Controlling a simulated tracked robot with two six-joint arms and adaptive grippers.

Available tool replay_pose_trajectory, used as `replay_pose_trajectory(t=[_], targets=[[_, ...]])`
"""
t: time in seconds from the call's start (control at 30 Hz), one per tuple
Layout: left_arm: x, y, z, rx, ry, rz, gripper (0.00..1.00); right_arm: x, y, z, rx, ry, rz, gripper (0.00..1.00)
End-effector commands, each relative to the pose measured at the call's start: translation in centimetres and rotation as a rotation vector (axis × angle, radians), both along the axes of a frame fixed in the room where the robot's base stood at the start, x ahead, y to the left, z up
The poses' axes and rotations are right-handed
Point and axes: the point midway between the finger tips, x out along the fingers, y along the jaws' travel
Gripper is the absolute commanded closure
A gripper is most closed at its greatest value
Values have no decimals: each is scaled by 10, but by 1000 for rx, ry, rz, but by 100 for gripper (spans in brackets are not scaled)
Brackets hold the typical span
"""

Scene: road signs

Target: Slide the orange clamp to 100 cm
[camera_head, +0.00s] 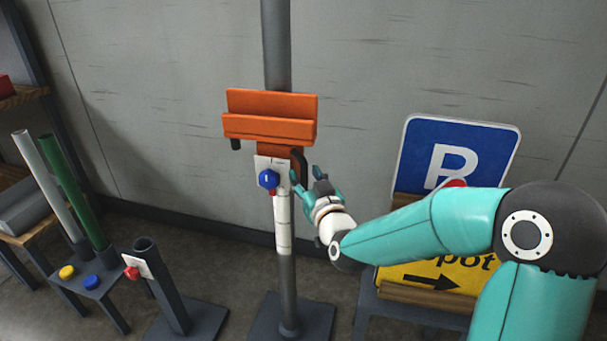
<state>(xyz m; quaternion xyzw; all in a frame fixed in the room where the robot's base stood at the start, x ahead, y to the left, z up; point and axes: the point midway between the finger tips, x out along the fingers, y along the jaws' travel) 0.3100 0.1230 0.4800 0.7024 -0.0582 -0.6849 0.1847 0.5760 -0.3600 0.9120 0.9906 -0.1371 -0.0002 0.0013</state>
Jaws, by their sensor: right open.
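The orange clamp (270,127) sits around a grey upright pole (277,50), with a wide two-part bracket and dark handles at its lower left and right. Below it, a white plate with a blue knob (268,180) is on the pole. A white marked strip (283,225) runs down the pole; its numbers are too small to read. My right gripper (303,178) is open beside the clamp's dark right handle (299,165), close to it; I cannot tell whether they touch. My left gripper is not in view.
A blue parking sign (437,150) and a yellow arrow sign (420,277) stand at right, partly behind my right arm. At left are a short dark post (165,290) with a red knob, and white and green tubes (72,190) on a stand. The wall is behind.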

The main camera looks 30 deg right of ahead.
Motion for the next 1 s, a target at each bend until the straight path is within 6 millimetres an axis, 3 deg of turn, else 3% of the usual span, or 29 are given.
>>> replay_pose_trajectory(t=[0.2, 0.4, 1.0], targets=[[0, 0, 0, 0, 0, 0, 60, -35, 10, 0, 0, 0, 0, 57], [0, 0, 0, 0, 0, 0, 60, -53, 15, -1, 0, 1, 0, 57], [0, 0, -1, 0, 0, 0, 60, -53, 17, -6, 2, 10, 5, 57]])
